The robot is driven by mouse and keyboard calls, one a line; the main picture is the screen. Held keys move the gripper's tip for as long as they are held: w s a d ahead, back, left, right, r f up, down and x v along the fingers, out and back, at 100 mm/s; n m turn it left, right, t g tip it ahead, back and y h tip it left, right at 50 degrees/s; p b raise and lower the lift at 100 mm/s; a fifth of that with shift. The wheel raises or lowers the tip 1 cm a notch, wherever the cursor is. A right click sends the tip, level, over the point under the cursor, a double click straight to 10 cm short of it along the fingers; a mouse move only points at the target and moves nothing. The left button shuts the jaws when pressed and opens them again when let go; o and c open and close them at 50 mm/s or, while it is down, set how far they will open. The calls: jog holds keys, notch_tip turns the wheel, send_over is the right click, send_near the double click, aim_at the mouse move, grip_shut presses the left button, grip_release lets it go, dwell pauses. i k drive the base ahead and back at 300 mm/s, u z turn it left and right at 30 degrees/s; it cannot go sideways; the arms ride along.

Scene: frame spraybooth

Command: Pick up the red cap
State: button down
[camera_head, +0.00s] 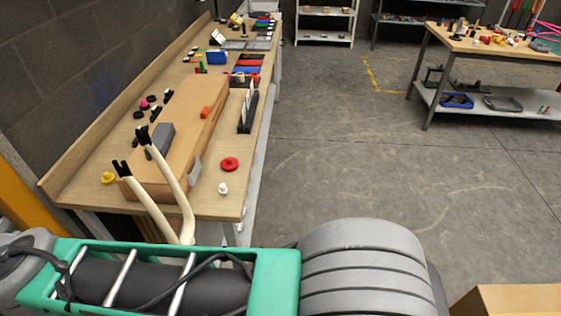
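The red cap (229,164) is a round disc with a small raised knob. It lies on the wooden bench (208,207) near its front right edge, fully visible. My gripper (133,151) shows to the left of the cap, with two cream fingers ending in black tips. The fingertips are spread apart with nothing between them. They overlap the large tan block in the picture, and their height above it is hard to tell. The finger bases are hidden behind my arm.
A small white piece (223,188) stands just below the red cap. A yellow cap (108,178) lies at left. A large tan block (190,110) carries a grey piece and an orange piece (205,112). Black upright pieces stand at right. Open floor (340,170) lies beside the bench.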

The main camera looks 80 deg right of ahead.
aim_at(229, 164)
jog(key=z, duration=2.35)
